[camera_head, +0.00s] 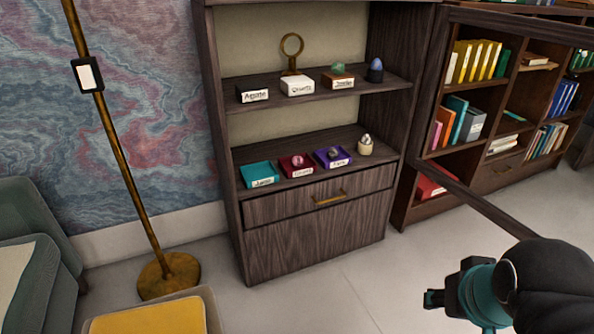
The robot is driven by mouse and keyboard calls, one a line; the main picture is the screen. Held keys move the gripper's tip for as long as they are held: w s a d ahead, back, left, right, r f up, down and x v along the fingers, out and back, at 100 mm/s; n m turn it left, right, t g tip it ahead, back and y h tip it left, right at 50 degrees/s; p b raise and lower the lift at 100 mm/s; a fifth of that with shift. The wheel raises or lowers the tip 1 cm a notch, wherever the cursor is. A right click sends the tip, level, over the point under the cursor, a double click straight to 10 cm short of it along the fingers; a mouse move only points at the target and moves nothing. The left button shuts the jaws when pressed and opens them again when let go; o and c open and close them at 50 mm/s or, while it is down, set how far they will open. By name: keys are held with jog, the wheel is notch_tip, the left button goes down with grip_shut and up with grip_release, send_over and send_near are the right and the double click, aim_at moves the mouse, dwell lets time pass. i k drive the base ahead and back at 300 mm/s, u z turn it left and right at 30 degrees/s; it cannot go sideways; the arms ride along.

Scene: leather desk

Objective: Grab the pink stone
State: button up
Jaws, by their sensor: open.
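A small pinkish stone (298,160) sits in a crimson tray (290,173) on the lower shelf of the dark wooden cabinet. The tray has a white label too small to read surely. My gripper (448,290) is at the lower right, in front of the cabinet and well apart from the stone. It is open, and nothing shows between its fingers. The arm partly hides it.
A teal tray (258,174) and a purple tray (333,163) flank the crimson one. An egg-like object in a cup (365,146) stands to the right. The upper shelf (385,83) lies above. A lamp pole (115,155) stands left; the floor (350,290) ahead is clear.

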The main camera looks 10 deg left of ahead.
aim_at(297, 161)
jog(key=z, duration=0.25)
jog(key=i, duration=1.05)
jog(key=u, duration=0.35)
